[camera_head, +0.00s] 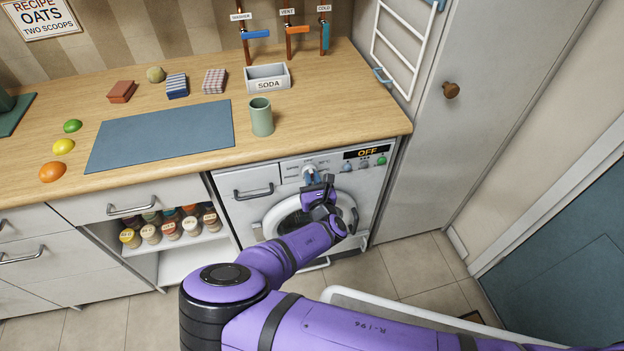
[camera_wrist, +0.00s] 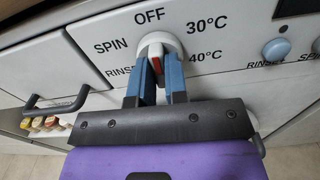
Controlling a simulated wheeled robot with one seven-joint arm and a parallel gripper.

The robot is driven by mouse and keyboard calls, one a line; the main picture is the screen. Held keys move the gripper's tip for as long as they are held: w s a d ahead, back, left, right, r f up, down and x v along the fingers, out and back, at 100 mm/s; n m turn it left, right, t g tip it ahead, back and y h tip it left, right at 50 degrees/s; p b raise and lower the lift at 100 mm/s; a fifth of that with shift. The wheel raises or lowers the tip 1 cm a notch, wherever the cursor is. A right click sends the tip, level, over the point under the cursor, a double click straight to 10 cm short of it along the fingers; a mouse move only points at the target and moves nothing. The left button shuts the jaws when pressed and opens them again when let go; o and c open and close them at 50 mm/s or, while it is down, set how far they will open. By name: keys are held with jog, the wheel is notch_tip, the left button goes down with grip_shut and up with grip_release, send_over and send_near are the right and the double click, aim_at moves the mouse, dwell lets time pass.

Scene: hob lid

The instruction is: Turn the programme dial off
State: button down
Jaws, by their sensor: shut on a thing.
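The programme dial (camera_wrist: 160,40) is a round white knob with a red mark on its raised grip, on the washing machine's (camera_head: 282,226) front panel. Its grip stands roughly upright, in line with the printed OFF label (camera_wrist: 149,17). SPIN and RINSE are printed to its left, 30°C and 40°C to its right. My gripper (camera_wrist: 157,70) has its blue fingers on both sides of the grip and is shut on it. The fingers hide part of the dial. In the head view the display (camera_head: 367,153) reads OFF, and my gripper (camera_head: 311,180) is at the dial.
Small buttons (camera_wrist: 277,49) sit right of the dial. A drawer handle (camera_wrist: 55,103) juts out at left. A green cup (camera_head: 261,117) stands on the worktop (camera_head: 330,107) above the machine. An open shelf with several jars (camera_head: 171,230) is at left.

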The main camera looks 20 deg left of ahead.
jog(key=shift+n, duration=0.3)
dwell(0.4)
jog(key=c, duration=1.1)
grip_release()
jog(key=shift+c, duration=0.2)
jog(key=shift+d, duration=0.1)
